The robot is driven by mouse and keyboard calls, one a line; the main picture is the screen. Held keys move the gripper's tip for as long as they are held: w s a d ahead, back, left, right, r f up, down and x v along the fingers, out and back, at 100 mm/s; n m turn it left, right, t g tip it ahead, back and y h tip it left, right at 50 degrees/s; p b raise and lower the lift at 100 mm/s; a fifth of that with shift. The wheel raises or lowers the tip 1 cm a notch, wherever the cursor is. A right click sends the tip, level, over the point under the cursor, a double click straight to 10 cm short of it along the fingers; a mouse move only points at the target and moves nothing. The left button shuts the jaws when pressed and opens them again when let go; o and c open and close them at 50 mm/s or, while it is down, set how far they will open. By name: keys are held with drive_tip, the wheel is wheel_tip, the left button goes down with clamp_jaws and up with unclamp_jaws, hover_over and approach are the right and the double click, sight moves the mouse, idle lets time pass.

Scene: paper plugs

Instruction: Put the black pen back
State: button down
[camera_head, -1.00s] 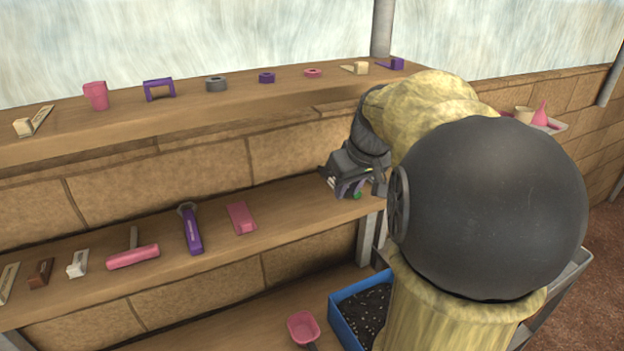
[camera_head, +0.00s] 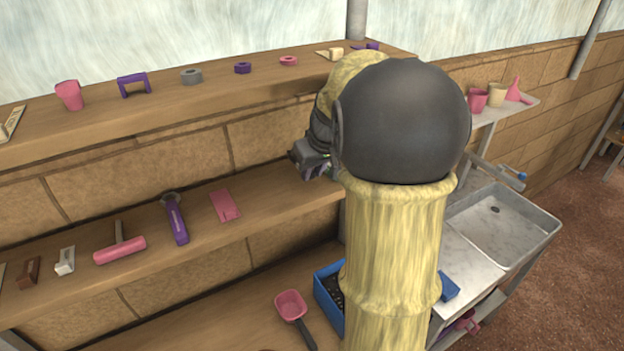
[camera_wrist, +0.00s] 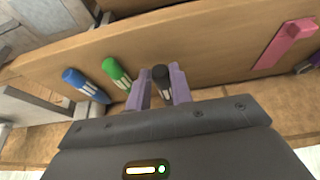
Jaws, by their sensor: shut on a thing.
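The black pen (camera_wrist: 162,79) is between the two purple fingers of my gripper (camera_wrist: 161,92) in the wrist view, with its dark end showing past them. My gripper is shut on it. In the head view my gripper (camera_head: 310,160) is over the right part of the middle shelf, partly hidden by my arm, and the black pen cannot be made out there. A green pen (camera_wrist: 117,73) and a blue pen (camera_wrist: 86,84) are in a row to the left of the black pen in the wrist view. Whether the black pen touches the shelf cannot be told.
The upper shelf (camera_head: 215,92) is above. A pink scoop (camera_head: 291,305) and blue tray (camera_head: 328,300) are below. A sink (camera_head: 500,230) stands right.

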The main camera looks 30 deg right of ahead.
sight(310, 190)
drive_tip(key=shift+s+d+f+p, duration=0.15)
drive_tip(key=shift+f+p, duration=0.1)
drive_tip(key=shift+f, duration=0.3)
drive_tip(key=shift+s+a+f+p, duration=0.15)
drive_tip(key=shift+f+p, duration=0.1)
drive_tip(key=shift+f, duration=0.25)
drive_tip(key=shift+w+f+p, duration=0.3)
drive_tip(key=shift+f+p, duration=0.15)
drive_tip(key=shift+p, duration=0.1)
drive_tip(key=shift+w+f, duration=0.1)
drive_tip(key=shift+f, duration=0.05)
drive_tip(key=shift+s, duration=0.2)
drive_tip(key=c, duration=1.3)
unclamp_jaws()
drive_tip(key=shift+w, duration=0.1)
drive_tip(key=shift+o, duration=0.2)
drive_tip(key=shift+f, duration=0.1)
drive_tip(key=b+v, duration=0.3)
drive_tip(key=v, duration=0.4)
drive_tip(key=shift+a, duration=0.1)
